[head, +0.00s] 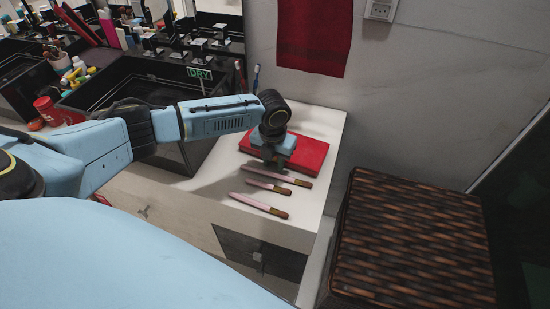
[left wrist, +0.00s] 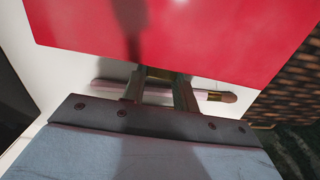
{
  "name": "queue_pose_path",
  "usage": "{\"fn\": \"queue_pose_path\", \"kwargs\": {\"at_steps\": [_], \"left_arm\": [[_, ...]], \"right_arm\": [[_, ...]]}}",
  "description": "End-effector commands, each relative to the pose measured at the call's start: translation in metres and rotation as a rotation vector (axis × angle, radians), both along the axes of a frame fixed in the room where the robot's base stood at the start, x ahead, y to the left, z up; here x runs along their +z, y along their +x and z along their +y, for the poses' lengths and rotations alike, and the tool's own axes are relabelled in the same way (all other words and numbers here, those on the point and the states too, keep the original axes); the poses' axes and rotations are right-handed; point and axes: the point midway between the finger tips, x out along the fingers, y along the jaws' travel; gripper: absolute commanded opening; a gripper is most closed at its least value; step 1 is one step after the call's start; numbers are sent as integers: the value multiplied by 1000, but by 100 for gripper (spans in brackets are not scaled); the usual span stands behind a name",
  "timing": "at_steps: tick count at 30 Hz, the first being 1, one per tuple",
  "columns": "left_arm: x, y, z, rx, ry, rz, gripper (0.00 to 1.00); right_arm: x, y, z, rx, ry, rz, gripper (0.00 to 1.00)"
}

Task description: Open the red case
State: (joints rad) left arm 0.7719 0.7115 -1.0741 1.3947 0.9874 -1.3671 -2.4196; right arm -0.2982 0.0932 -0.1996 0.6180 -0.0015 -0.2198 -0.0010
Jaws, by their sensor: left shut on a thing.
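The red case (head: 312,155) lies flat and looks closed on the white counter. It fills the upper part of the left wrist view (left wrist: 220,35). My left gripper (head: 275,162) points down at the front left edge of the case. In the left wrist view its two fingers (left wrist: 162,80) reach the near edge of the case, where a small brownish-gold patch shows between them. The gripper is shut on the case's edge there; the exact contact is partly hidden by the fingers. My right gripper is not in view.
Three pink-handled brushes (head: 258,206) lie on the counter (head: 322,122) in front of the case. A dark woven hamper (head: 410,235) stands to the right. Dark sinks and crowded toiletries are at the left. A red towel (head: 314,35) hangs above.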

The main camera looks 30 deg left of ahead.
Motion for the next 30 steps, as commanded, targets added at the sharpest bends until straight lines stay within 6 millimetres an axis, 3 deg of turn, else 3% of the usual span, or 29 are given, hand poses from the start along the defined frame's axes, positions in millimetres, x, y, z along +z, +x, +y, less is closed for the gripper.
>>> {"fn": "queue_pose_path", "kwargs": {"at_steps": [30], "left_arm": [[19, 2, 0, 0, -19, 139, 22]], "right_arm": [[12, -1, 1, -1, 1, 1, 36]]}}
